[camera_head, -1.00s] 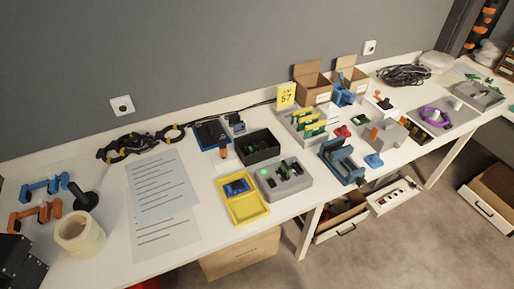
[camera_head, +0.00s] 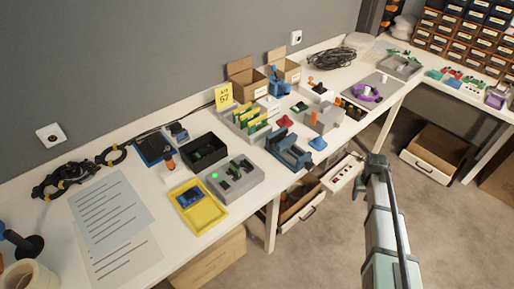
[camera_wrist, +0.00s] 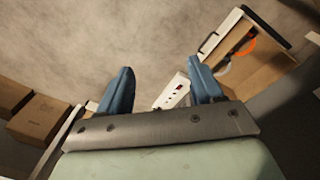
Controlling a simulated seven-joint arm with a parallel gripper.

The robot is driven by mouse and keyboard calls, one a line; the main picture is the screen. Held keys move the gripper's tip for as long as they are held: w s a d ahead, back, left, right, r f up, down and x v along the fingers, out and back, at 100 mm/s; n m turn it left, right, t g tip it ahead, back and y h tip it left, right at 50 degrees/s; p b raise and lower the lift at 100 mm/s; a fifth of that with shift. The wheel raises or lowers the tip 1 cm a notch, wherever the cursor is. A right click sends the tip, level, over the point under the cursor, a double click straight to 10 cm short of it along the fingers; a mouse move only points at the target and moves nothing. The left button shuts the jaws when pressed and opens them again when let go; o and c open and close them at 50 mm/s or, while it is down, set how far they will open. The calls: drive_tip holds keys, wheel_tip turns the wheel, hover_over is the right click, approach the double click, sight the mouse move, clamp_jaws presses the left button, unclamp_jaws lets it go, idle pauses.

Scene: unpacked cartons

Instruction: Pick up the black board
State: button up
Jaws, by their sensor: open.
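No single black board stands out clearly. Small dark pieces (camera_head: 236,171) sit in the grey fixture (camera_head: 252,190) with a green light, on the workbench; I cannot tell whether one is the black board. A black open box (camera_head: 222,160) beside it holds something green. My gripper shows in the wrist view (camera_wrist: 160,90), its two blue fingers apart with nothing held between them. It points down over the floor and drawers, in front of the bench and away from the fixture.
A yellow tray (camera_head: 209,218) with a blue device, a rack (camera_head: 238,122) of yellow and green boards and a blue vise-like holder (camera_head: 289,155) stand on the bench (camera_head: 150,255). Open drawers (camera_head: 301,207) jut out below. Component bins (camera_head: 463,45) stand at the far right.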

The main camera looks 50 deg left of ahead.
drive_tip(key=s+a+r+n+t+y, duration=0.2)
drive_tip(key=a+r+n, duration=0.2)
drive_tip(key=a+r, duration=2.3)
drive_tip(key=s+a+n+g, duration=0.1)
drive_tip(key=s+a+n, duration=0.2)
drive_tip(key=s+a, duration=1.2)
drive_tip(key=n+g+h, duration=0.1)
drive_tip(key=n+g, duration=0.1)
drive_tip(key=n, duration=0.1)
hover_over(203, 149)
drive_tip(key=f, duration=0.5)
drive_tip(key=shift+s+a+f, duration=0.15)
drive_tip(key=shift+s+f, duration=0.1)
drive_tip(key=shift+f, duration=0.05)
drive_tip(key=shift+w+d+f, duration=0.1)
drive_tip(key=shift+w+f, duration=0.1)
drive_tip(key=shift+f, duration=1.15)
drive_tip(key=shift+w+d+f, duration=0.1)
drive_tip(key=shift+w+f, duration=0.05)
drive_tip(key=shift+f, duration=1.2)
drive_tip(key=c, duration=1.2)
